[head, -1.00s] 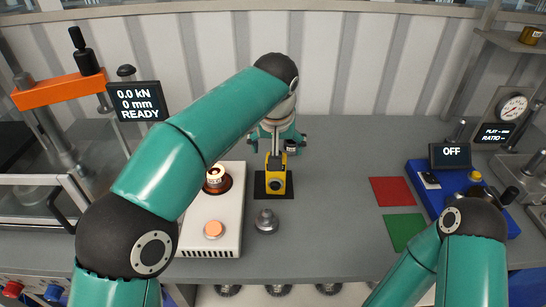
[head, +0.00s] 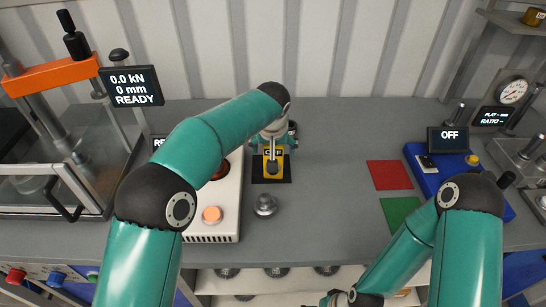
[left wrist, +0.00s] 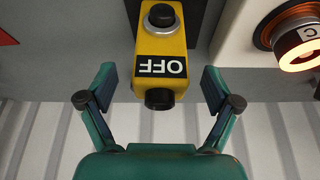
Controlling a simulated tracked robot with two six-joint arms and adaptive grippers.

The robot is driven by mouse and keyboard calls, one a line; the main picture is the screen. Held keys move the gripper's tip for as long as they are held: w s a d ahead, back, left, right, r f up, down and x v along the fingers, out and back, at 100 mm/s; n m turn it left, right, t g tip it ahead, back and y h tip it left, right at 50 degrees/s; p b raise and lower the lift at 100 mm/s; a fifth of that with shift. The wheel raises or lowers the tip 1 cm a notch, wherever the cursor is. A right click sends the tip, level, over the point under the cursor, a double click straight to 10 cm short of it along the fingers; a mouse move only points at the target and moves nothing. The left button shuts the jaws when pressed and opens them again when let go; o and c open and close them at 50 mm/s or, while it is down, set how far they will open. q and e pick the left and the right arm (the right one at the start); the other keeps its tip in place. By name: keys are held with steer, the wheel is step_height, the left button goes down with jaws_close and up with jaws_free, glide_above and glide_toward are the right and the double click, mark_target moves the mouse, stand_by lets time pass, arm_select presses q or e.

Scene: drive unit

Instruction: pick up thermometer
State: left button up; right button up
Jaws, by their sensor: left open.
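The thermometer, a yellow handheld device (head: 274,168) with a black OFF display, is on a black square mat (head: 284,180) at the back middle of the bench. It also shows in the left wrist view (left wrist: 160,45), top centre, with a dark round knob on it. My left gripper (head: 274,137) is at its far side, partly hidden by my own arm. In the left wrist view its fingers (left wrist: 160,80) are spread, one on each side of the device's near end, with gaps visible. My right gripper (head: 340,298) is partly visible low at the bottom edge, its jaws unclear.
A white heater unit (head: 229,205) with a glowing coil (left wrist: 298,47) stands close left of the thermometer. A small metal knob-like piece (head: 265,205) lies in front. Red (head: 389,175) and green (head: 401,214) squares and a blue unit (head: 428,180) are at right. A press (head: 50,75) stands left.

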arm_select(q)
steer(key=p+x, duration=0.2)
steer(key=x, duration=0.2)
steer(key=shift+w, duration=0.2)
steer(key=shift+w+f, duration=0.15)
steer(key=shift+f, duration=0.25)
steer(key=shift+c, duration=0.2)
steer(key=c, duration=1.1)
steer(key=shift+r, duration=0.1)
steer(key=shift+c, duration=0.2)
